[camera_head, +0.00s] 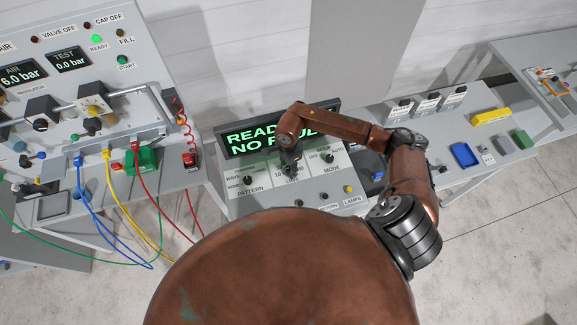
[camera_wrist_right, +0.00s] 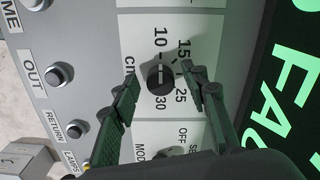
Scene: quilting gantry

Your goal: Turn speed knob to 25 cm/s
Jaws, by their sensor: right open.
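The speed knob (camera_wrist_right: 161,79) is a dark round knob on a white panel in the right wrist view. Around it are printed 10, 15, 25 and 30, with a partly hidden "cm" label beside it. A faint pale mark shows on the knob, but its exact setting is hard to read. My right gripper (camera_wrist_right: 159,75) is open, with one finger on each side of the knob and visible gaps between. In the head view, my right gripper (camera_head: 289,165) is over the middle panel and mostly hides the knob. My left gripper is not in view.
The pattern knob (camera_head: 248,180) and mode knob (camera_head: 328,158) flank the speed panel. A display (camera_head: 250,137) with green text stands close behind. Buttons, including OUT (camera_wrist_right: 59,74) and RETURN (camera_wrist_right: 75,130), line the front. Coloured hoses (camera_head: 150,190) hang at the left.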

